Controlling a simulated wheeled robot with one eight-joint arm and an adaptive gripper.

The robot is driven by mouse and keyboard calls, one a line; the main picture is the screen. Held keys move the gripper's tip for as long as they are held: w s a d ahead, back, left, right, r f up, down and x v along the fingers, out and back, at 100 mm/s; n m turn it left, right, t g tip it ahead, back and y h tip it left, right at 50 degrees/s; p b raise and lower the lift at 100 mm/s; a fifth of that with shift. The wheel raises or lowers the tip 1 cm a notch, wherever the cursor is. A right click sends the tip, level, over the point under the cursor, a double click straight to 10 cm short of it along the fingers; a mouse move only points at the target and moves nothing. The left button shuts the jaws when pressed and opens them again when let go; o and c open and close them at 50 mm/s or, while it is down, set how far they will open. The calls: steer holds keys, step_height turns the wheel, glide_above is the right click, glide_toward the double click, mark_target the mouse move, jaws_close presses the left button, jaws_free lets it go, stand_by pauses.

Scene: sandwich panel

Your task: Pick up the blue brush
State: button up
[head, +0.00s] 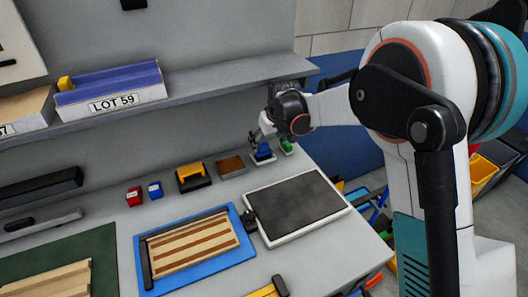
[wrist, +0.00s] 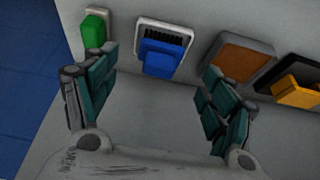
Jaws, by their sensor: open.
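The blue brush (wrist: 162,57) lies on the bench near its back edge, with a pale base and dark bristles showing around a blue block. In the head view the blue brush (head: 263,153) is small and sits below my gripper (head: 264,132), which partly covers it. In the wrist view my gripper (wrist: 155,90) is open, with its two teal-padded fingers spread to the left and right of the brush. The brush shows between and beyond the fingertips. Nothing is held.
A green item (wrist: 94,30) stands close left of the brush, near the left finger. A brown block (wrist: 243,56) and a yellow-and-black tool (wrist: 297,92) lie to the right. A shelf (head: 215,82) runs above the back of the bench. A dark-topped plate (head: 297,205) lies in front.

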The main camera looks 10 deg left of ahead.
mark_target(264, 145)
steer(key=b+x, duration=0.1)
steer(key=x, duration=0.1)
steer(key=b+x, duration=0.1)
steer(key=x, duration=0.4)
steer(key=shift+w+a+r+b, duration=0.15)
steer(key=shift+w+a+b, duration=0.2)
steer(key=shift+a+b, duration=0.05)
steer(key=shift+r, duration=0.1)
steer(key=c, duration=1.2)
